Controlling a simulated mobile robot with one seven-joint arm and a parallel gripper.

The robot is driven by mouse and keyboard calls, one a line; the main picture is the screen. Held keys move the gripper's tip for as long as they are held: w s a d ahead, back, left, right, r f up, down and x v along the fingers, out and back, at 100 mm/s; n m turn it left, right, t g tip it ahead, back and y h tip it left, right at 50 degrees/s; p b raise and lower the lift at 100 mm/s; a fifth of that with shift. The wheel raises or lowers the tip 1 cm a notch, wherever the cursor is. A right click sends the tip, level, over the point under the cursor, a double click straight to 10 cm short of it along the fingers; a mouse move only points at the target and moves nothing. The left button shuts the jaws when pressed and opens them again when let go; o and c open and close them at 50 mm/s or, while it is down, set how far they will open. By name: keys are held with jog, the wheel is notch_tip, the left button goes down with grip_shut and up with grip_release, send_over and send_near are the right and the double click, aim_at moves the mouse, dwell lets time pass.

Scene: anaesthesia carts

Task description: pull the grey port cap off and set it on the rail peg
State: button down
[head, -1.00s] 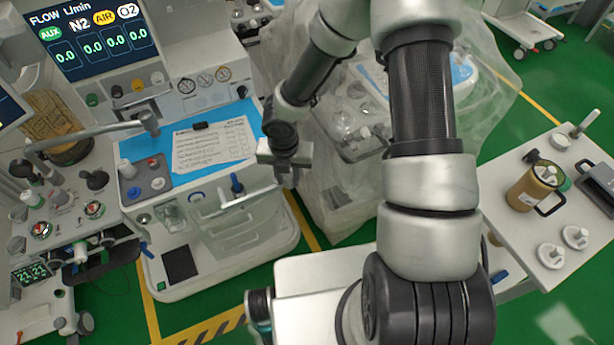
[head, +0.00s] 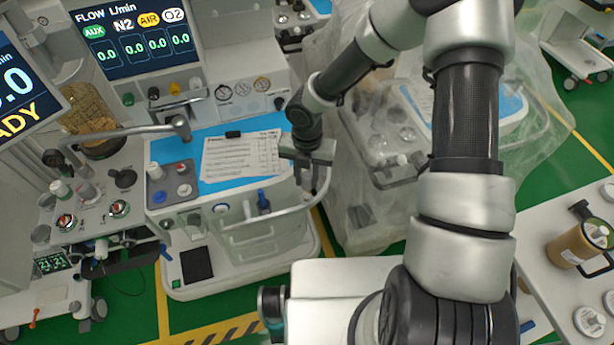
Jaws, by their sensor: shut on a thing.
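My gripper (head: 309,172) points down at the right front corner of the anaesthesia cart, beside its pale curved rail (head: 285,212). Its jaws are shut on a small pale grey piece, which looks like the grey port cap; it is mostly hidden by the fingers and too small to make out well. A blue upright peg (head: 263,201) stands at the rail, left of my gripper. I cannot tell whether this is the rail peg. I cannot tell whether the held piece touches the rail.
A blue mat with a paper sheet (head: 240,157) lies on the cart top, left of my gripper. A plastic-draped cart (head: 345,190) stands close on the right. Green floor shows between.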

aim_at(307, 197)
jog(key=shift+f+b, duration=1.75)
jog(key=shift+f, duration=0.9)
jog(key=shift+f+b, duration=0.45)
jog(key=shift+f, duration=0.55)
jog(key=c, duration=1.4)
grip_release()
jog(key=shift+o, duration=0.2)
jog(key=shift+w+r, duration=0.1)
jog(key=shift+r, duration=0.05)
notch_tip(307, 197, up, 17)
jog(key=p, duration=0.2)
jog(key=shift+r+p, duration=0.1)
jog(key=shift+p, duration=0.2)
